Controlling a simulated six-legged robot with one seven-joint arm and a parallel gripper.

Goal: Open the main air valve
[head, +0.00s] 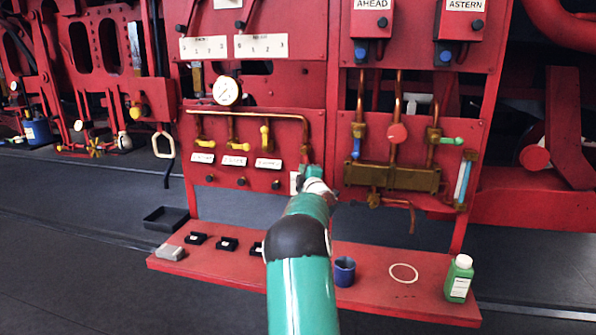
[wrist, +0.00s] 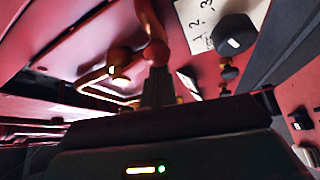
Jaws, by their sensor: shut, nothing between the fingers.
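No label reading main air valve is legible. A copper pipe (head: 270,112) runs along the left panel and bends down at its right end, where my arm hides what it meets. My gripper (head: 309,172) is at that lower end, close to the panel. In the wrist view my gripper (wrist: 158,88) has its dark fingers together and empty. An orange-red lever-like part (wrist: 152,35) stands just beyond the fingertips; I cannot tell if they touch it. Three yellow-handled valves (head: 235,146) hang from the pipe above white plates.
A pressure gauge (head: 226,91) sits above the pipe. The right panel holds a brass manifold (head: 393,177) with blue, red and green handles. Below, a red shelf (head: 215,255) carries a blue cup (head: 344,271), a green bottle (head: 459,279) and small dark blocks. A black tray (head: 166,219) lies behind the shelf.

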